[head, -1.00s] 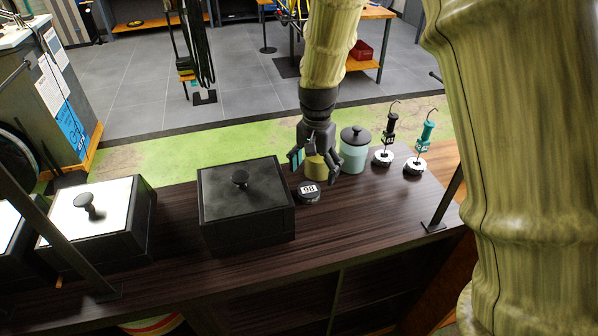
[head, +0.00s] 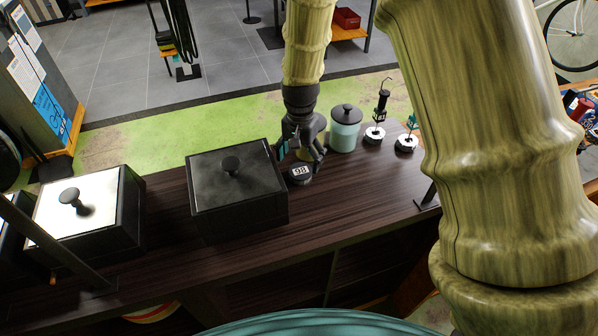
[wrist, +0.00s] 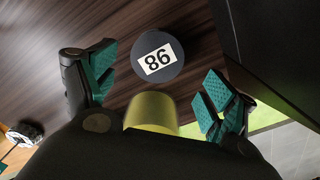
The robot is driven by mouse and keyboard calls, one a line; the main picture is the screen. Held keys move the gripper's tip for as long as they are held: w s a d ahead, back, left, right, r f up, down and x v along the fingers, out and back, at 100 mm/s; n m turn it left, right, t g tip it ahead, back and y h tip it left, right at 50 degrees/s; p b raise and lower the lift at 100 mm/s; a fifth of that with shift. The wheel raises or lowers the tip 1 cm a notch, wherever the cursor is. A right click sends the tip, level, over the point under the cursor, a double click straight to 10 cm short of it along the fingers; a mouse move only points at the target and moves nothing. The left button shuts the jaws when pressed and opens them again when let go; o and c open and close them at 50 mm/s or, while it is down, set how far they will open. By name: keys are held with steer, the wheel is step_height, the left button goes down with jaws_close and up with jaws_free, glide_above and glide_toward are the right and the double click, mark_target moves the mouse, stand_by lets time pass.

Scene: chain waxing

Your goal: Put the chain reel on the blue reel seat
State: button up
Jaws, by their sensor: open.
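My gripper (head: 299,157) is open, pointing down over the dark wooden table. In the wrist view its green-padded fingers (wrist: 160,84) stand apart with nothing between them. A round black piece with a white label, apparently 98 (head: 300,174), lies just in front of the gripper; it also shows beyond the fingers in the wrist view (wrist: 157,57). A yellow cylinder (wrist: 152,112) stands near the fingers, mostly hidden by my gripper. Two hooked stands on white round bases, one black (head: 381,107) and one teal (head: 411,124), are at right. I cannot tell which thing is the chain reel; no blue reel seat is identifiable.
A teal jar with a black lid (head: 345,136) stands right of my gripper. A black lidded box (head: 239,216) is close on the left, and a white-lidded box (head: 129,225) is farther left. Table (head: 345,205) in front of the labelled piece is clear.

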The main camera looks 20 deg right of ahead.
mark_target(301, 171)
steer(key=shift+s+f, duration=0.15)
steer(key=shift+s+f+p, duration=0.3)
steer(key=shift+s+p, duration=0.25)
steer(key=shift+p, duration=0.2)
steer(key=shift+s+f, duration=0.15)
steer(key=shift+f, duration=0.2)
steer(key=f, duration=0.1)
steer(key=w+f+p, duration=0.1)
steer(key=shift+w+f, duration=0.1)
steer(key=shift+f, duration=0.2)
steer(key=shift+s+r, duration=0.15)
steer(key=shift+s, duration=0.2)
steer(key=shift+w, duration=0.2)
steer(key=c, duration=1.5)
